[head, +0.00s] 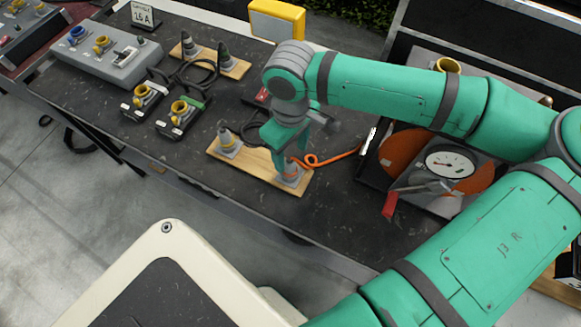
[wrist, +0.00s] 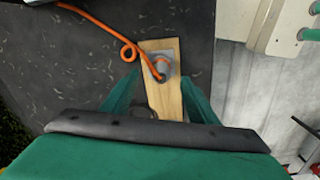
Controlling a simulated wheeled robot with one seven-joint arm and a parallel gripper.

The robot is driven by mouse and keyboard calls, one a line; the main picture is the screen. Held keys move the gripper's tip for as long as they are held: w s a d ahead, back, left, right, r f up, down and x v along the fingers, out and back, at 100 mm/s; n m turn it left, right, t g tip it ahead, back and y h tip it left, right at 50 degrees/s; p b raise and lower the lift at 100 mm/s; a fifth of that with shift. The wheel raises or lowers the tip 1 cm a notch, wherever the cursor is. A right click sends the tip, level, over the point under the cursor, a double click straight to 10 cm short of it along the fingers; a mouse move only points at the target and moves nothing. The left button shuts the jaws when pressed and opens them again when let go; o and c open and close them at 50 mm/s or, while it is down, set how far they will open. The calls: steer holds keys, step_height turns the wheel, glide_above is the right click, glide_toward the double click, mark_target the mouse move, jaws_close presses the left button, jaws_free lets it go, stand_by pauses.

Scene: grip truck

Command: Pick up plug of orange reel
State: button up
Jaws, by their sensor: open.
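The orange reel (head: 402,150) stands at the right of the dark bench, partly hidden by my arm. Its orange cable (head: 335,158) runs left with a small loop to the plug (head: 291,172). The plug sits upright in a grey holder at the right end of a wooden board (head: 256,172). In the wrist view the plug (wrist: 162,66) shows on the board just past my fingertips. My gripper (head: 280,150) points down over that end of the board.
A second grey plug (head: 227,138) with a dark cable stands at the board's left end. Two small socket units (head: 180,110), another plug board (head: 215,62) and a grey socket box (head: 108,55) lie farther left. A red-handled tool (head: 390,203) lies by the reel.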

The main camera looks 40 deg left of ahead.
mark_target(291, 158)
steer(key=shift+d+f, duration=0.2)
steer(key=shift+f, duration=0.35)
steer(key=f, duration=0.5)
steer(key=shift+s+a, duration=0.2)
steer(key=shift+a, duration=0.1)
steer(key=shift+w, duration=0.2)
steer(key=c, duration=1.2)
